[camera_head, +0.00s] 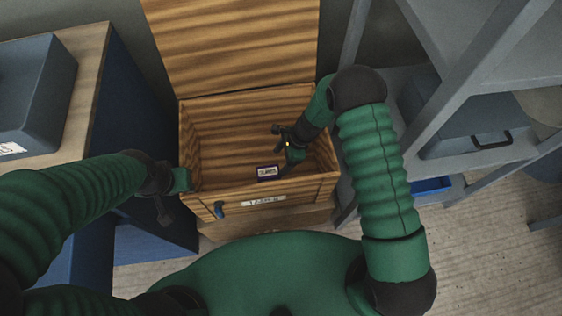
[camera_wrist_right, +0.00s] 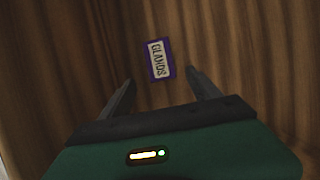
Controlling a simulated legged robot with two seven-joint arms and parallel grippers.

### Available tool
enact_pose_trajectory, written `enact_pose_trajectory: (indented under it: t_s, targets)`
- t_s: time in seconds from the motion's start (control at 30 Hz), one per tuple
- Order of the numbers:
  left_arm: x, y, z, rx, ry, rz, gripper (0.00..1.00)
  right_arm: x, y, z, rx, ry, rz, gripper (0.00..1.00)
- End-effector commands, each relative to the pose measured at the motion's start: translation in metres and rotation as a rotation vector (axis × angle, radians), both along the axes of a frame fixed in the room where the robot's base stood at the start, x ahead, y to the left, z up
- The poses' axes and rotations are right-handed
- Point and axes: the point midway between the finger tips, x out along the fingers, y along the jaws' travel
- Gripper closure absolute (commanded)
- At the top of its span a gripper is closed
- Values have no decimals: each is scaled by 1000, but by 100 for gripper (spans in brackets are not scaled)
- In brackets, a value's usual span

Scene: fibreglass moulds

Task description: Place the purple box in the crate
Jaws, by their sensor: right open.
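The purple box (camera_head: 268,173) lies inside the open wooden crate (camera_head: 262,202), on its floor near the front wall. In the right wrist view the purple box (camera_wrist_right: 160,60) shows a white label reading "GLANDS". My right gripper (camera_head: 288,150) reaches down into the crate above and beside the box. Its two fingers (camera_wrist_right: 158,88) are spread apart with nothing between them, and the box lies beyond the tips. My left gripper (camera_head: 172,190) is at the crate's left front corner; its fingers are too unclear to tell whether they are open.
The crate's lid (camera_head: 235,45) stands raised at the back. A wooden-topped blue cabinet (camera_head: 75,120) with a grey bin (camera_head: 35,95) is on the left. A grey shelf unit (camera_head: 440,110) with another grey bin (camera_head: 470,125) and a blue tray (camera_head: 432,185) stands on the right.

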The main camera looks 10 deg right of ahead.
Motion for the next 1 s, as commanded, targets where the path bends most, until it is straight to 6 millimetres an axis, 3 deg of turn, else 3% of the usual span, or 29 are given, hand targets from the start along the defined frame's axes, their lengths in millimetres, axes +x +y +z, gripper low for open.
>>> enact_pose_trajectory:
  t_s: [0.13, 0.23, 0.37, 0.5, 0.6, 0.77, 1.0]
  targets:
    - [0, 0, 0, 0, 0, 0, 64, 0, -2, 3, -3, -4, 9, 28]
    - [0, 0, 0, 0, 0, 0, 64, -3, -10, 28, -32, -53, 109, 28]
    - [0, 0, 0, 0, 0, 0, 64, -26, -40, 99, -136, -198, 455, 28]
    - [0, 0, 0, 0, 0, 0, 64, -74, -80, 172, -291, -363, 934, 28]
    - [0, 0, 0, 0, 0, 0, 64, -107, -101, 204, -392, -439, 1226, 28]
    - [0, 0, 0, 0, 0, 0, 64, -137, -117, 223, -480, -486, 1485, 28]
    - [0, 0, 0, 0, 0, 0, 64, -140, -119, 225, -490, -491, 1521, 28]
